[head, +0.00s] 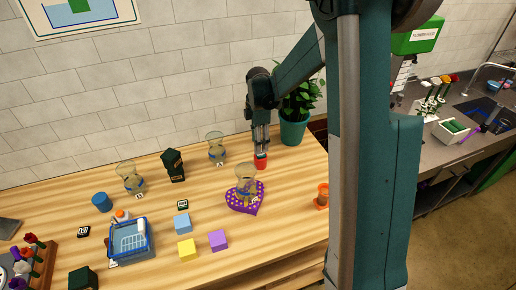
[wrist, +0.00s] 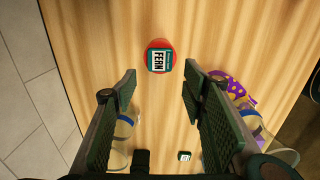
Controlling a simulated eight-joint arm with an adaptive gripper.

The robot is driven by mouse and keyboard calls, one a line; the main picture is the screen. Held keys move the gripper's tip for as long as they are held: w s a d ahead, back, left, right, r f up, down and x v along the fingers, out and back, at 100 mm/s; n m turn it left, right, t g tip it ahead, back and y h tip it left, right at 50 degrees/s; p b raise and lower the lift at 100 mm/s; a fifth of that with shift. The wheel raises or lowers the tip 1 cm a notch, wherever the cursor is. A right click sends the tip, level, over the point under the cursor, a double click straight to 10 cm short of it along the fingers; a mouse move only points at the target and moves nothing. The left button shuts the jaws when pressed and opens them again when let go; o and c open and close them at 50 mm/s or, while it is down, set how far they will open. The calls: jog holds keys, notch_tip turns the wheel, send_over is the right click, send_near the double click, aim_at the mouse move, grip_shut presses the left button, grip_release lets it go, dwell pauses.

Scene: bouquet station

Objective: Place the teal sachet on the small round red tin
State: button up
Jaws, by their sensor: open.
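The teal sachet (wrist: 160,61), with a white label reading FERN, lies flat on top of the small round red tin (wrist: 158,42) in the wrist view. Red rim shows around the sachet. In the head view the red tin (head: 260,164) stands near the back right of the wooden table, with the sachet (head: 261,155) on its top. My gripper (wrist: 160,74) is open and empty, its two fingers apart on either side of the sachet in the picture and touching nothing visible. In the head view my gripper (head: 261,148) points down just above the tin.
A purple heart-shaped tray (head: 239,205) with a glass vase (head: 246,184) on it stands in front of the tin. Another glass vase (head: 216,147) is to the left. A potted plant (head: 293,128) stands behind right, and an orange cup (head: 322,196) at the right edge.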

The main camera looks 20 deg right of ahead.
notch_tip(320, 180, up, 6)
jog(key=shift+r, duration=0.25)
dwell(0.4)
jog(key=shift+r, duration=0.1)
jog(key=s+a+r+m+t, duration=0.2)
jog(key=s+r+m, duration=0.2)
jog(key=s+r, duration=0.3)
jog(key=s+a+r+m+t, duration=0.1)
jog(key=s+a+r+m, duration=0.25)
jog(key=s+r, duration=0.4)
jog(key=s+a+f+m+t, duration=0.1)
jog(key=s+m+t, duration=0.3)
jog(key=s+m, duration=0.6)
jog(key=shift+s+a+f, duration=0.4)
jog(key=shift+s+a, duration=0.25)
jog(key=shift+s, duration=4.2)
jog(key=shift+m, duration=0.25)
